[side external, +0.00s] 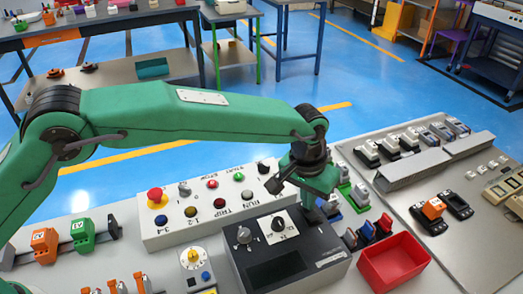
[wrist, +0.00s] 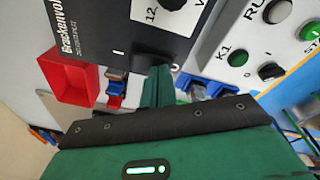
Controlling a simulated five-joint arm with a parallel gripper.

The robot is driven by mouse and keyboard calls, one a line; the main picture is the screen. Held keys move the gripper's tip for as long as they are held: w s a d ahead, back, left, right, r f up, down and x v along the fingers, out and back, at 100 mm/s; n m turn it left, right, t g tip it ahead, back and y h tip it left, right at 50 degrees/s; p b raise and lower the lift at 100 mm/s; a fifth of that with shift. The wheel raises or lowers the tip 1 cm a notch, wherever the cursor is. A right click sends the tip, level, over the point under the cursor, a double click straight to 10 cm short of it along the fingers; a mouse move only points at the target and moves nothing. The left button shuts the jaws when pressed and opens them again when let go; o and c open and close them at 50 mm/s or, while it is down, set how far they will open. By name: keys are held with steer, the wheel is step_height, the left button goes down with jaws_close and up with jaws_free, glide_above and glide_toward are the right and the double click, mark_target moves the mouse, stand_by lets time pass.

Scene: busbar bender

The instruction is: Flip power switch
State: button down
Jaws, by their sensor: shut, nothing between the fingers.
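A dark grey power supply box (side external: 240,262) stands on the bench in the side view, with a knob (side external: 243,235) and a white dial plate (side external: 290,217) on its face. The box fills the upper left of the wrist view (wrist: 85,25), where a white "I" mark shows near its edge. My gripper (side external: 313,213) is shut and empty, pointing down at the right edge of the box's face. In the wrist view its green fingertips (wrist: 157,72) overlap that edge, beside a dark part. I cannot tell whether they touch.
A white button panel (side external: 160,238) stands behind the box. A red bin (side external: 393,263) and small red and blue parts (side external: 367,232) lie to its right. Terminal blocks (side external: 45,243) are at left. A grey plate with modules (side external: 440,195) is farther right.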

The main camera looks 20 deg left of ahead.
steer(key=shift+r, duration=0.15)
step_height(320, 180, up, 7)
stand_by(1.1)
